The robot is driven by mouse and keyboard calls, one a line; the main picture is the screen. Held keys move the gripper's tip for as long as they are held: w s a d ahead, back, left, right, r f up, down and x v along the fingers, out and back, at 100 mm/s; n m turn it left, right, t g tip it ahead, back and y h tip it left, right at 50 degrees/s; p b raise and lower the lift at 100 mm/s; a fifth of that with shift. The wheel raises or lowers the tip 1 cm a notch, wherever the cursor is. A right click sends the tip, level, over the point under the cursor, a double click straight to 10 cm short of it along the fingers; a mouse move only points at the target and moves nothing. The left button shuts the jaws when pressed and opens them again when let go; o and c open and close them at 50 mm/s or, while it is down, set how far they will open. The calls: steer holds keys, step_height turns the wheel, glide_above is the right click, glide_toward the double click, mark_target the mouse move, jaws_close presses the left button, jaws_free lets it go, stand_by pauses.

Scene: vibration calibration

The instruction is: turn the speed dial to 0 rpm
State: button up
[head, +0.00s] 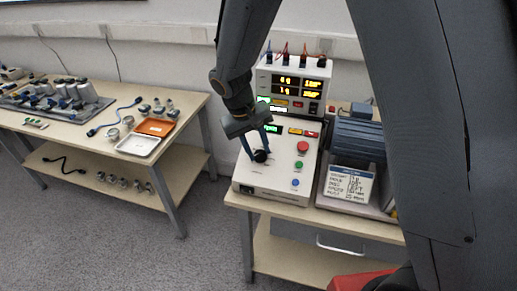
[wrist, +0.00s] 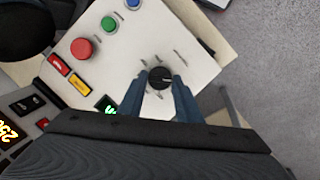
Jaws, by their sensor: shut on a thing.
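The speed dial (wrist: 160,77) is a round black knob with a light pointer line on the white control box (wrist: 202,65). In the head view the dial (head: 261,156) sits on the left part of the sloped box top (head: 282,172). My gripper (wrist: 161,84) has its two blue fingers on either side of the dial and is shut on it. In the head view my gripper (head: 260,150) reaches down onto the dial from above. A small green display (head: 272,129) is lit behind it, but its digits are not readable. The dial's scale marks are too small to read.
A red button (head: 303,147), a green button (head: 298,166) and a blue button (head: 295,183) stand right of the dial. A display unit (head: 294,84) with cables is behind. A blue-grey ribbed device (head: 357,140) stands to the right. A side table (head: 95,132) holds parts and trays.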

steer(key=shift+n, duration=0.6)
steer(key=shift+h, duration=0.3)
steer(key=o, duration=1)
steer(key=shift+o, duration=0.2)
steer(key=shift+a, duration=0.1)
steer(key=b+v, duration=0.2)
steer(key=v, duration=0.5)
steer(key=shift+r, duration=0.35)
steer(key=shift+s+a, duration=0.1)
steer(key=shift+s, duration=0.05)
